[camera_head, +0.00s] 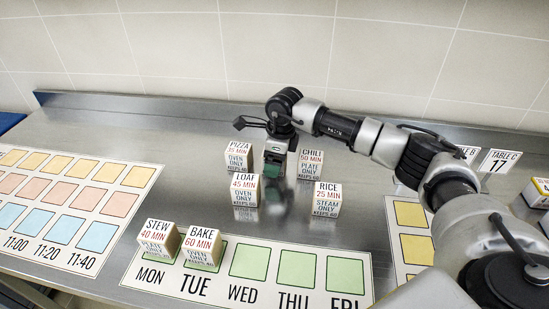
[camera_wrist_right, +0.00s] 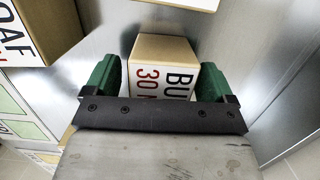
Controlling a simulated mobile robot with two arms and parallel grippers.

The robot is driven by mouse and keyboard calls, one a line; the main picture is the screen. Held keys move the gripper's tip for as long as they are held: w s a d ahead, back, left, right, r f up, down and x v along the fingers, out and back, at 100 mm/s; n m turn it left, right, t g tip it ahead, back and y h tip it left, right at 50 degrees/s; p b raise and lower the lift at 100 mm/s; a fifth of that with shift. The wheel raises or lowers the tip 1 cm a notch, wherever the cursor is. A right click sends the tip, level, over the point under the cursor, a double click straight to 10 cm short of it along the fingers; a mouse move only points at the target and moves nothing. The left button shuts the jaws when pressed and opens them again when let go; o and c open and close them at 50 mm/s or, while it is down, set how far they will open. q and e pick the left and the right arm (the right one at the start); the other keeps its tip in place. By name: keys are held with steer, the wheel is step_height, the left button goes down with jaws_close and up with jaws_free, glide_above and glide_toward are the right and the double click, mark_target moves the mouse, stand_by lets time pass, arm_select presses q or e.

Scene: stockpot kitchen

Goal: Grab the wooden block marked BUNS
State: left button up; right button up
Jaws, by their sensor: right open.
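The BUNS block (camera_wrist_right: 152,50) is a small wooden cube with a white label reading "BU" and "30" in the right wrist view; the rest of the label is cut off by my gripper. My right gripper (camera_wrist_right: 158,72) is open, with one green finger on each side of this block. My left gripper is not in view.
Close around are the PIZZA block (camera_head: 239,158), LOAF block (camera_head: 245,190), CHILI block (camera_head: 310,164) and RICE block (camera_head: 327,199). STEW (camera_head: 158,238) and BAKE (camera_head: 201,246) blocks stand on the weekday mat (camera_head: 262,295). The steel counter is clear at back left.

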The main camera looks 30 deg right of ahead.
steer(key=shift+w+a+f, duration=0.15)
steer(key=shift+f, duration=0.55)
steer(key=shift+r, duration=0.1)
steer(key=c, duration=1.1)
